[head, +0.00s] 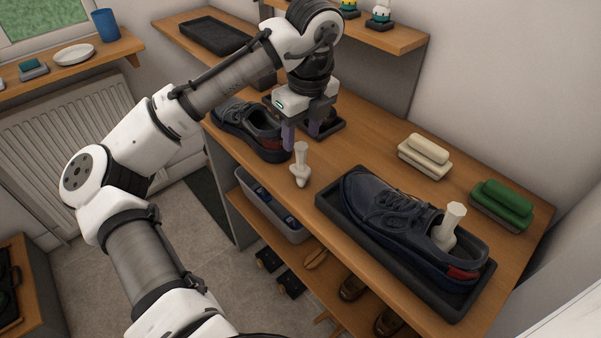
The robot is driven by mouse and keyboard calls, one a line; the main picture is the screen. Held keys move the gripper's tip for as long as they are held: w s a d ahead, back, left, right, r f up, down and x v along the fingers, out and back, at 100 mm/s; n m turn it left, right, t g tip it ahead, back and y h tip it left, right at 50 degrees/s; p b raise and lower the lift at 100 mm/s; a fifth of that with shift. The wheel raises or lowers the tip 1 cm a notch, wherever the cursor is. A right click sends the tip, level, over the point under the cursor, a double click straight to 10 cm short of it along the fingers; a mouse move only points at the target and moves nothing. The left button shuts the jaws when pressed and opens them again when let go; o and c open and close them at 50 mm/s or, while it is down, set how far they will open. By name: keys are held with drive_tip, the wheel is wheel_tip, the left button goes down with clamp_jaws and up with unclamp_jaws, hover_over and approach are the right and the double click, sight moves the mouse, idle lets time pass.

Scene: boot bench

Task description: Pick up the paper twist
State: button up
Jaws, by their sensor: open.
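A white paper twist (300,164) stands upright on the wooden bench top, near its front edge, between the two dark shoes. I cannot tell whether a finger touches the twist. A similar white piece (449,228) sticks up out of the opening of the right shoe (400,215).
The right shoe lies in a black tray (455,314). The left shoe (252,128) is beside my gripper, partly hidden by my arm. A cream brush (426,150) and a green brush (503,200) lie at the back right. A grey bin (258,205) sits below the bench top.

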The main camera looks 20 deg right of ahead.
sight(301, 145)
drive_tip(key=shift+w+a+f+p, duration=0.1)
drive_tip(key=shift+w+f+p, duration=0.1)
drive_tip(key=shift+f, duration=1.35)
drive_tip(key=shift+w+f+p, duration=0.1)
drive_tip(key=shift+f+p, duration=0.1)
drive_tip(key=shift+f, duration=1.3)
drive_tip(key=c, duration=0.9)
drive_tip(key=shift+c, duration=0.2)
drive_tip(key=shift+r, duration=0.15)
